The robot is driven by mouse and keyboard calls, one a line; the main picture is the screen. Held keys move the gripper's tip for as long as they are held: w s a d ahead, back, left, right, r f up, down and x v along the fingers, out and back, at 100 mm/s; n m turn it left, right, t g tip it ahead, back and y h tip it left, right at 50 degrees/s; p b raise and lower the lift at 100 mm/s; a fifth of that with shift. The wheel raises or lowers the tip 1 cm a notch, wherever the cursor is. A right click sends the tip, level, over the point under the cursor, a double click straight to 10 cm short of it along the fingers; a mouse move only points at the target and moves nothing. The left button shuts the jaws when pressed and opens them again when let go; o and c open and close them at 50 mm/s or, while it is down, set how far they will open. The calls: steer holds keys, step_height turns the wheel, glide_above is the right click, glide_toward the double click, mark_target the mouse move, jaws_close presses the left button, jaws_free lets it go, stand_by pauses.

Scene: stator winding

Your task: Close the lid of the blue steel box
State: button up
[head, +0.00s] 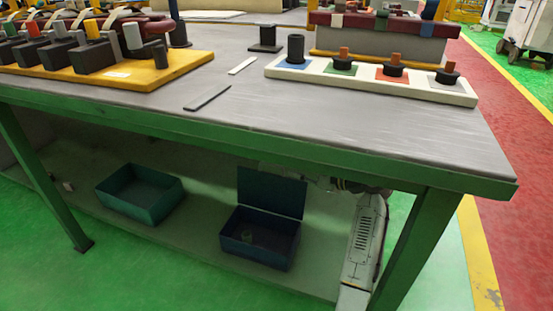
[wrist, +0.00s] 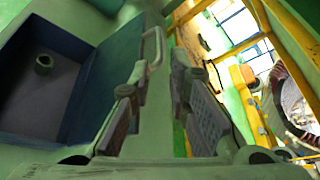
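The blue steel box (head: 258,250) stands on the shelf under the table, its lid (head: 271,194) raised at the back, close to upright. A small ring-shaped part lies inside the box; it also shows in the wrist view (wrist: 43,64). In the wrist view the box (wrist: 88,105) fills the left side, with a blue-green panel, apparently the lid (wrist: 118,58), beside my left finger. My gripper (wrist: 166,58) has its fingers apart with nothing visible between them. In the head view my gripper is mostly hidden under the tabletop, right of the lid. I cannot tell whether it touches the lid.
A teal open box (head: 140,195) stands left on the same shelf (head: 195,237). The tabletop edge (head: 300,152) and green leg (head: 412,245) crowd my arm. A white tray with pegs (head: 370,84) and a yellow board (head: 180,75) lie on top.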

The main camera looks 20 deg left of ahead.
mark_target(272, 165)
steer(key=b+x, duration=0.1)
steer(key=x, duration=0.9)
steer(key=shift+a, duration=0.25)
steer(key=shift+c, duration=0.5)
jaws_close()
